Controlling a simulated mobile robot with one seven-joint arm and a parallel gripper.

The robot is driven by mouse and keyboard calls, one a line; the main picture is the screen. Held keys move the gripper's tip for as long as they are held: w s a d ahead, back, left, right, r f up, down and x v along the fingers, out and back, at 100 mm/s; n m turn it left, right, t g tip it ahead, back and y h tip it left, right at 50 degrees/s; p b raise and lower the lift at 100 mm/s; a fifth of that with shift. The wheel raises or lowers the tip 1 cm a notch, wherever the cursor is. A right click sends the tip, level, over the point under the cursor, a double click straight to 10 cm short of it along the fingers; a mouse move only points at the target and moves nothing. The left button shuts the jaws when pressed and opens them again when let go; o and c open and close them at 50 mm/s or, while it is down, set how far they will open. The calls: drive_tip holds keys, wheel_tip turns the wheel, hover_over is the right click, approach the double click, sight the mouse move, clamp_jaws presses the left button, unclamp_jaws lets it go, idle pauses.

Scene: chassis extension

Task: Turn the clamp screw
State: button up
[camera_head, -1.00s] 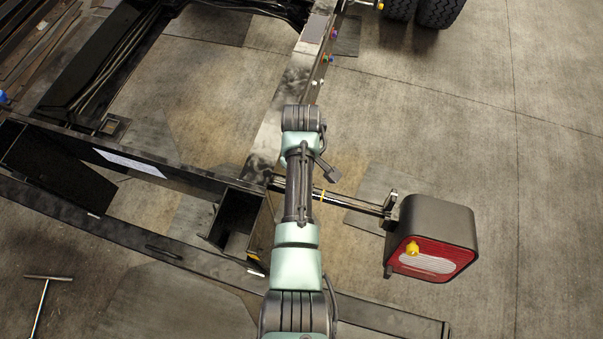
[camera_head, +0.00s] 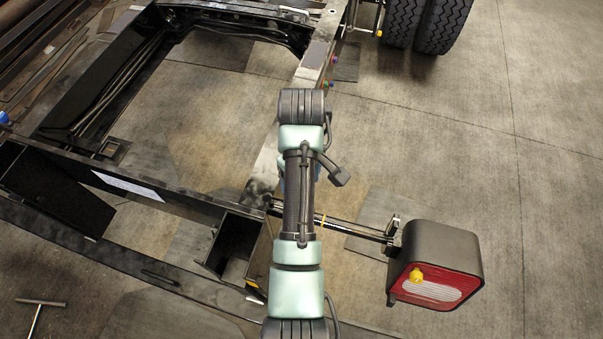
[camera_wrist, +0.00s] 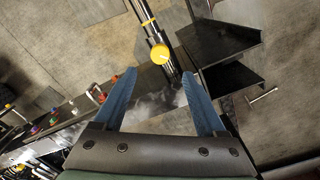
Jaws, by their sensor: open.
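In the wrist view, my gripper (camera_wrist: 157,75) is open, its two blue fingers spread with nothing between them. A round yellow knob (camera_wrist: 159,54) shows just beyond the fingertips, in line with the gap; it may be the clamp screw's head. It appears against a black rod (camera_wrist: 150,25) with a yellow band. In the head view, the rod (camera_head: 345,227) runs from the frame to a lamp housing (camera_head: 428,250). My arm hides the gripper's fingers and the first knob in the head view.
The dark chassis frame (camera_head: 150,190) spans the left side, with an open black box bracket (camera_head: 236,245) by the rod. Small coloured knobs (camera_wrist: 55,117) line a rail. Tyres (camera_head: 425,20) stand at top right. A T-handle tool (camera_head: 38,312) lies bottom left. Floor at right is clear.

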drive_tip(key=shift+r+p, duration=0.5)
drive_tip(key=shift+r, duration=1.55)
